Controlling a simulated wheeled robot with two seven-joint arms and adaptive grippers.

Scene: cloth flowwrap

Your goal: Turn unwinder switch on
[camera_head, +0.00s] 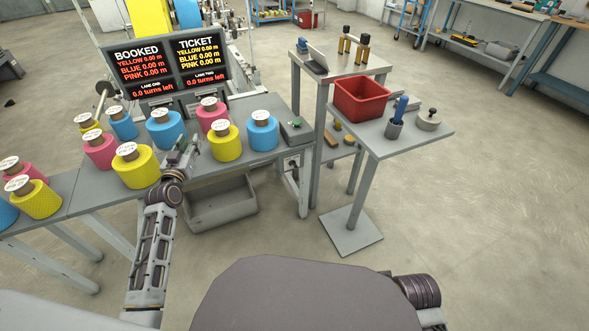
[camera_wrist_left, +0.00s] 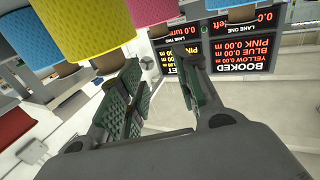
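My left gripper (camera_head: 183,154) is low over the front of the grey bench, between the yellow rolls. In the left wrist view my left gripper (camera_wrist_left: 165,82) has its green padded fingers apart, with nothing between them. A small grey box with a green top part (camera_head: 296,126) sits at the bench's right end, right of the gripper and apart from it; I cannot tell if it is the unwinder switch. In the left wrist view a round grey part (camera_wrist_left: 148,65) shows beyond the fingers, too small to identify. My right gripper is out of view.
Several yellow, blue (camera_head: 262,130) and pink rolls crowd the bench (camera_head: 70,205). A display board (camera_head: 168,65) reading BOOKED and TICKET stands behind. An open grey bin (camera_head: 222,205) is below. A side table (camera_head: 415,140) holds a red bin (camera_head: 360,99). The floor at right is clear.

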